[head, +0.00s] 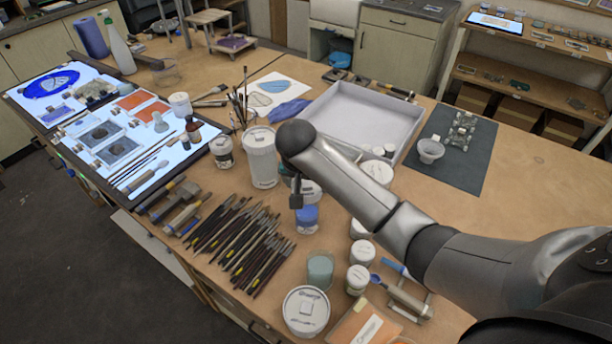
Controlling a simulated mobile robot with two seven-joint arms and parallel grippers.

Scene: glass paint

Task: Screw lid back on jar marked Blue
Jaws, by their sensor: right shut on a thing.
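A small clear jar with blue contents (307,220) stands upright on the wooden table, just right of the row of brushes. A pale round lid (314,190) shows at the jar's top. My right gripper (297,196) comes down over it from my grey arm and is shut on the lid. The gripper and arm hide part of the lid, so I cannot tell whether it sits flat on the rim or slightly above. My left gripper is not in view.
Many brushes (240,240) lie left of the jar. A tall white tub (261,158) stands behind it. A glass jar (320,270) and a white-lidded tub (306,311) stand in front.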

